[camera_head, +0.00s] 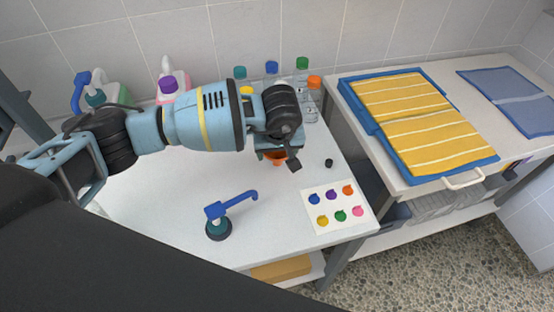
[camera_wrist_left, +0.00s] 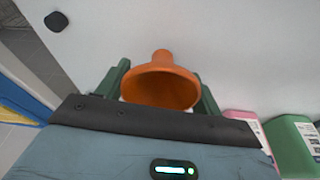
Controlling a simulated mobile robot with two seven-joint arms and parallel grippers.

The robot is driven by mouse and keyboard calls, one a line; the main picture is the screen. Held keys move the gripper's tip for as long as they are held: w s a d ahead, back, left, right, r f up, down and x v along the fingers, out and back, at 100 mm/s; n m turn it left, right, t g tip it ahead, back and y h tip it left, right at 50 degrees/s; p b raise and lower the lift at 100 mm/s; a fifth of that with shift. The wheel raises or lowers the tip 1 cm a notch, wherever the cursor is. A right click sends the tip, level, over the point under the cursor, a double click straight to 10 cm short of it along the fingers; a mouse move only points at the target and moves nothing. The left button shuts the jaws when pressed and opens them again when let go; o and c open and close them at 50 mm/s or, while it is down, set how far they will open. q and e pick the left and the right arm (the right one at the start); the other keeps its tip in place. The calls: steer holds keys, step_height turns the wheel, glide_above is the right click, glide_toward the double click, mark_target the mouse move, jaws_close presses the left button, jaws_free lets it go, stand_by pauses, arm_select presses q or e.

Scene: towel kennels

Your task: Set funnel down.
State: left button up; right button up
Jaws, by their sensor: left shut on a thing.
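The orange funnel (camera_wrist_left: 161,84) is between the two dark green fingers of my left gripper (camera_wrist_left: 160,88) in the left wrist view, its wide mouth towards the camera and its spout pointing away. In the head view only a small orange part of the funnel (camera_head: 277,160) shows below my left gripper (camera_head: 278,155), over the white table (camera_head: 150,205). My left gripper is shut on the funnel. Whether the spout touches the table cannot be told. My right gripper is not in view.
A blue pump head (camera_head: 230,207) stands at the front, and a small black cap (camera_head: 329,163) lies right of the gripper. A card with coloured dots (camera_head: 334,206) lies front right. Several bottles (camera_head: 302,75) line the back wall. The table's middle left is clear.

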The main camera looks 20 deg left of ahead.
mark_target(277, 157)
arm_select(q)
steer(key=shift+f, duration=1.8)
steer(key=shift+f, duration=0.15)
steer(key=o, duration=1)
steer(key=shift+o, duration=0.2)
steer(key=v, duration=1.2)
